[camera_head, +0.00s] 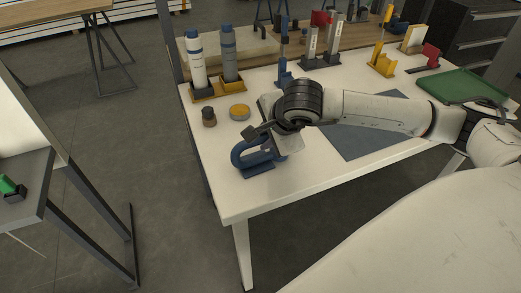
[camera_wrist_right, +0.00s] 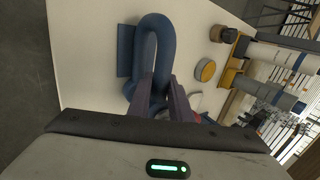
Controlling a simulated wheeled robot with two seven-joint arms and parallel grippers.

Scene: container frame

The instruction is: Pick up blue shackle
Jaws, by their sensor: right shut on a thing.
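The blue shackle (camera_head: 243,154) is at the left front part of the white table, a curved U-shaped piece by a flat blue base (camera_head: 258,170). My right gripper (camera_head: 264,138) reaches it from the right and is shut on it. In the right wrist view the shackle (camera_wrist_right: 150,28) curves away from the fingers of the gripper (camera_wrist_right: 160,92), which grip its near side. I cannot tell whether the shackle is clear of the base. My left gripper is not in either view.
A yellow-topped disc (camera_head: 240,112) and a small dark-capped jar (camera_head: 208,116) stand behind the shackle. Two bottles in yellow holders (camera_head: 232,86) stand at the back left. A grey mat (camera_head: 372,130) lies under my right arm, with a green tray (camera_head: 462,86) at the right.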

